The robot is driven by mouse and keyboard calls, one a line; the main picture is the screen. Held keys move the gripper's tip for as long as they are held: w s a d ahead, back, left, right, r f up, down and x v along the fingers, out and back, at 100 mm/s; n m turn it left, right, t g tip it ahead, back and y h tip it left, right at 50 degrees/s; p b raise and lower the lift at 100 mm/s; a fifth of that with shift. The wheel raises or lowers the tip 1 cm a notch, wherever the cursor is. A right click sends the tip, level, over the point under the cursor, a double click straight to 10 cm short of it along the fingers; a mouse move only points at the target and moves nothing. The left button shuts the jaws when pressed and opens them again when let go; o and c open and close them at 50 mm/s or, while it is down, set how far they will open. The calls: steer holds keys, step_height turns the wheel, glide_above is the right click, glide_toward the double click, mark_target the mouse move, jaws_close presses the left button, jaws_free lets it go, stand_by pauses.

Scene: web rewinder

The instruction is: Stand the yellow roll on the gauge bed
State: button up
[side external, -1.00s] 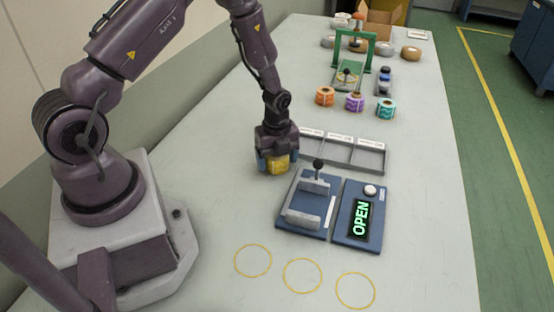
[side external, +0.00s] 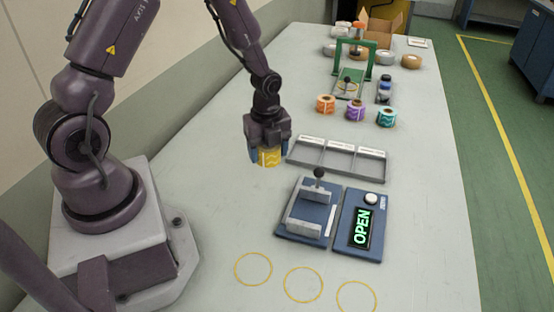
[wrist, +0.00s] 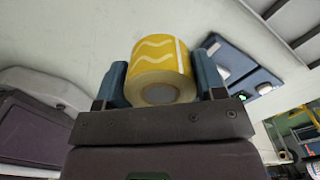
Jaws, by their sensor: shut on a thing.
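My gripper (side external: 268,152) is shut on the yellow roll (side external: 269,157) and holds it above the table, left of the grey tray. In the wrist view the roll (wrist: 152,55) sits between the two blue fingers, with white wavy lines on its side and its pale core end facing the camera. A blue plate with grey blocks and a black-knobbed lever (side external: 306,212), apparently the gauge bed, stands in front and to the right of the roll. No roll lies on it. Beside it a blue panel (side external: 360,222) reads OPEN.
A grey tray with several compartments (side external: 338,160) lies right of my gripper. Orange (side external: 325,104), purple (side external: 355,110) and teal (side external: 386,117) rolls stand behind it, before a green frame (side external: 369,58). Several yellow circles (side external: 303,285) mark the clear front table.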

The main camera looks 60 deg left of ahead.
steer(key=s+d+r, duration=0.3)
steer(key=s+r, duration=0.3)
steer(key=s, duration=0.4)
steer(key=d+m, duration=0.1)
steer(key=d, duration=0.4)
steer(key=n, duration=2.8)
glide_above(309, 216)
steer(key=f, duration=0.7)
steer(key=shift+s+f, duration=0.35)
steer(key=shift+f, duration=0.05)
steer(key=shift+w+f, duration=0.25)
steer(key=shift+f, duration=1.55)
